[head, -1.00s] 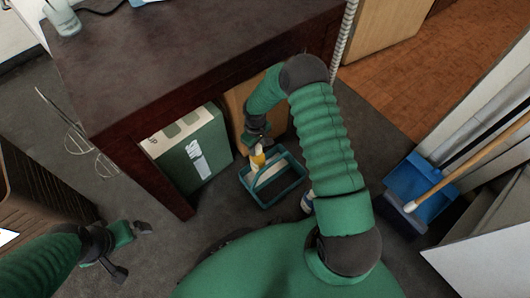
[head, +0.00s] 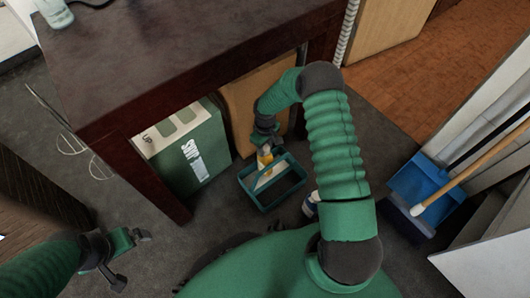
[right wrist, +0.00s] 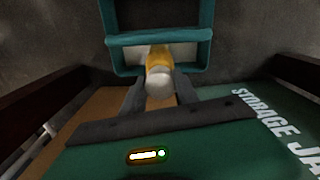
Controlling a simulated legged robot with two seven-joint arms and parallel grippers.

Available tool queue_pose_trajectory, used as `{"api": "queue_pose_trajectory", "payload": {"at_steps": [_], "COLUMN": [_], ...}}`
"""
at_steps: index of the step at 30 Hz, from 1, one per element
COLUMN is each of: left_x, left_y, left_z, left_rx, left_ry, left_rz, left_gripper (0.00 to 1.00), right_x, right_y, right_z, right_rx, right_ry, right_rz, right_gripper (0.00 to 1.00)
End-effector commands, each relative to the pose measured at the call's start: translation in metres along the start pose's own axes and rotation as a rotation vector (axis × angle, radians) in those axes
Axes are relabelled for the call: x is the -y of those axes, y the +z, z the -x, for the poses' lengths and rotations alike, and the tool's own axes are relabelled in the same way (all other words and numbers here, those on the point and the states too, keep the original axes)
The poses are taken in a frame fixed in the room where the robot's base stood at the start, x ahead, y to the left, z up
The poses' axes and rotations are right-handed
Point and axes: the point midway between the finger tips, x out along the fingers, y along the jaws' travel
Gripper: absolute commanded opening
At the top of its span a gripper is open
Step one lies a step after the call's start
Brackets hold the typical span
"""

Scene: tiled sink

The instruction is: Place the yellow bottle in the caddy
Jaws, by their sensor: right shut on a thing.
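The yellow bottle (head: 265,164) has a white top and is at the teal caddy (head: 272,202), on its far side in the head view. My right gripper (head: 264,148) is shut on the bottle's top from above. In the right wrist view, the bottle (right wrist: 159,68) sits between the two dark fingers (right wrist: 160,92), with the caddy (right wrist: 160,40) around and behind its yellow part. I cannot tell whether the bottle touches the caddy floor. My left gripper (head: 128,250) is at the lower left, away from the caddy, its fingers apart and empty.
A green storage box (head: 185,160) and a cardboard box (head: 245,110) stand under the dark table (head: 190,60). A white and blue bottle (head: 311,205) is right of the caddy, partly hidden by my arm. A blue dustpan (head: 425,185) lies at the right.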

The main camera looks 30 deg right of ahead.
Motion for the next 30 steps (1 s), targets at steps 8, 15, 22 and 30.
{"api": "queue_pose_trajectory", "payload": {"at_steps": [8,15,22,30], "left_x": [0.000,0.000,0.000,0.000], "left_y": [0.004,0.004,0.004,0.000], "left_z": [-0.018,-0.018,-0.018,0.001], "left_rx": [0.000,0.000,0.000,0.000], "left_ry": [0.000,0.000,0.000,0.000], "left_rz": [0.000,0.000,0.000,0.000], "left_gripper": [1.00,1.00,1.00,1.00], "right_x": [0.000,0.000,0.000,0.000], "right_y": [0.000,0.001,0.001,0.000], "right_z": [-0.025,-0.026,-0.026,-0.001], "right_rx": [0.000,0.002,0.002,0.001], "right_ry": [0.000,-0.001,-0.001,0.000], "right_rz": [0.000,0.000,0.000,0.000], "right_gripper": [0.00,0.51,0.58,0.58]}}
